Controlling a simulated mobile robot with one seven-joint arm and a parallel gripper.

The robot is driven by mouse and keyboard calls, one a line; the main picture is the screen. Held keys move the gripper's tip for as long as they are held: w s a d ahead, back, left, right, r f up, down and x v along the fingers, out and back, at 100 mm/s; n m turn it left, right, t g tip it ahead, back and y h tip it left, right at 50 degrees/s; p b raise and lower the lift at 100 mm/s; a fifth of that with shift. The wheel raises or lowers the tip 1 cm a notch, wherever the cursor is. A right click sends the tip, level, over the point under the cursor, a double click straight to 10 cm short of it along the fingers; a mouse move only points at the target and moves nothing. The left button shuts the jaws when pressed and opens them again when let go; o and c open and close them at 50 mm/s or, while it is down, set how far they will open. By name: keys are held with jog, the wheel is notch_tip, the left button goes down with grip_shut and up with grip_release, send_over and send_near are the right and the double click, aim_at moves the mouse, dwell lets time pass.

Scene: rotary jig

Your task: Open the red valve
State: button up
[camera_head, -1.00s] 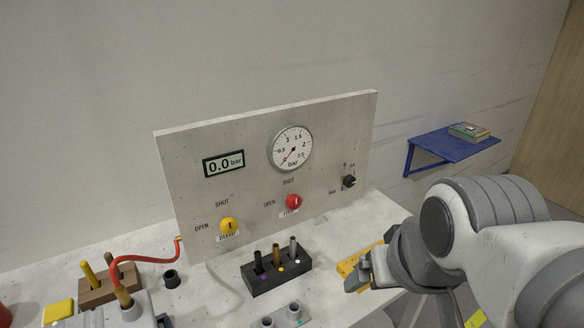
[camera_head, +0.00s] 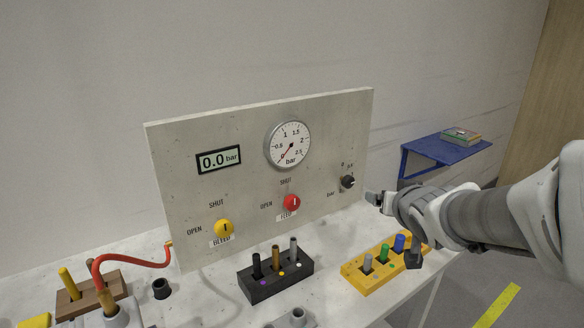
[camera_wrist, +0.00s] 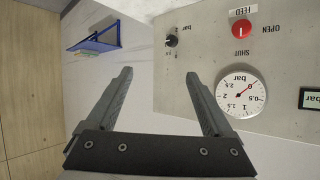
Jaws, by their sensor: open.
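The red valve (camera_head: 292,202) is a round knob on the upright grey panel (camera_head: 330,130), above the FEED label. Its pale mark stands upright, towards SHUT; OPEN is printed to its left. In the wrist view the red valve (camera_wrist: 242,30) shows upside down at the upper right, beyond the fingers. My gripper (camera_head: 376,198) is in front of the panel's lower right edge, right of the red valve and apart from it. In the wrist view my gripper (camera_wrist: 160,76) has its fingers wide apart with nothing between them.
A black knob (camera_head: 348,182) lies between the red valve and my gripper. The yellow BLEED valve (camera_head: 224,228) is to the left. A black rack (camera_head: 275,288) and a yellow rack (camera_head: 368,284) with pegs stand below. A blue shelf (camera_head: 445,147) is at right.

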jog(key=w+a+f+y+b, duration=0.1)
jog(key=a+f+y+b, duration=0.1)
jog(key=f+y, duration=0.1)
jog(key=w+a+f+t+y+b, duration=0.1)
jog(key=w+a+f+y+b, duration=0.1)
jog(key=f+y, duration=0.2)
jog(key=w+a+f+y+b, duration=0.2)
jog(key=f+y, duration=0.1)
jog(key=f, duration=0.3)
jog(key=shift+w+a+f+n+t+y+b, duration=0.15)
jog(key=shift+a+f+n+t+y+b, duration=0.15)
jog(key=shift+a+b, duration=0.1)
jog(key=y, duration=0.2)
jog(key=b, duration=0.4)
send_near(295, 205)
jog(key=x, duration=0.9)
jog(key=shift+w+a, duration=0.15)
jog(key=shift+w, duration=0.15)
jog(key=c, duration=1.4)
jog(key=shift+o, duration=0.2)
